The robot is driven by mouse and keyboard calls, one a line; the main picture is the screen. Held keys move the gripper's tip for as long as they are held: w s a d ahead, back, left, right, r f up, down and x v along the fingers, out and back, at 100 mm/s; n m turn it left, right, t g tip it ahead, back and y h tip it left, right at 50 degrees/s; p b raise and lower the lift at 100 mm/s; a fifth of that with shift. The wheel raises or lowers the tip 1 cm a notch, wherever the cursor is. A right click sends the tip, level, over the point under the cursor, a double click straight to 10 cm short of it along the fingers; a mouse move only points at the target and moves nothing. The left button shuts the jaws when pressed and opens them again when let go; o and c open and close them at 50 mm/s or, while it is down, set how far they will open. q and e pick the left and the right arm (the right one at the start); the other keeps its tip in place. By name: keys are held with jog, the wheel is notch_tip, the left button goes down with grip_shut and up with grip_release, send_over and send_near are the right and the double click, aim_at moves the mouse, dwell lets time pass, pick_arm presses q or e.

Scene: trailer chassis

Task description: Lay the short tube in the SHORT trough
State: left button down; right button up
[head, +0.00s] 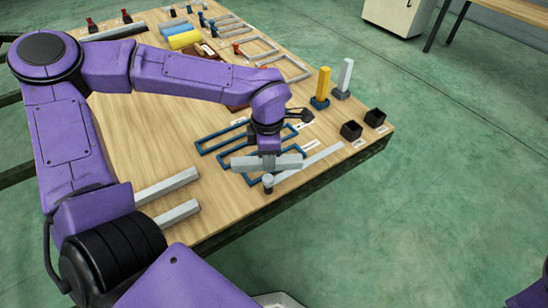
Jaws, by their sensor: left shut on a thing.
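My left gripper (267,154) points down near the front right part of the table, shut on a short grey square tube (290,161). The tube lies roughly left to right in the picture, above or on blue rectangular frame troughs (208,152). I cannot tell whether it touches them. Small white labels (308,144) stand by the troughs, too small to read, so I cannot tell which is the SHORT one. The tube and gripper hide part of the troughs. My right gripper is out of view.
Two grey tubes (168,186) lie at the table's front left. Yellow (323,84) and white (346,74) posts and two black boxes (351,130) stand to the right.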

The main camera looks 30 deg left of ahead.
pick_arm(q)
jog(key=n, duration=0.2)
jog(key=s+n, duration=0.1)
jog(key=n, duration=0.1)
jog(key=f+n, duration=0.1)
jog(key=shift+s+a+f+n, duration=0.1)
jog(key=shift+s+n, duration=0.3)
jog(key=w+a+f+b, duration=0.1)
jog(key=w+f, duration=0.2)
jog(key=w+a+f+b, duration=0.2)
jog(key=w, duration=0.2)
jog(key=w+a+f+b, duration=0.1)
jog(key=w+f, duration=0.2)
jog(key=w, duration=0.1)
jog(key=shift+w+a+f+b, duration=0.25)
jog(key=shift+a+f+b, duration=0.05)
jog(key=shift+f, duration=0.05)
jog(key=shift+w+a+f, duration=0.1)
jog(key=shift+w+f, duration=0.15)
jog(key=f, duration=0.1)
jog(key=f+b, duration=0.1)
jog(key=f, duration=0.1)
jog(key=shift+w+f, duration=0.25)
jog(key=shift+f, duration=0.1)
jog(key=shift+r, duration=0.15)
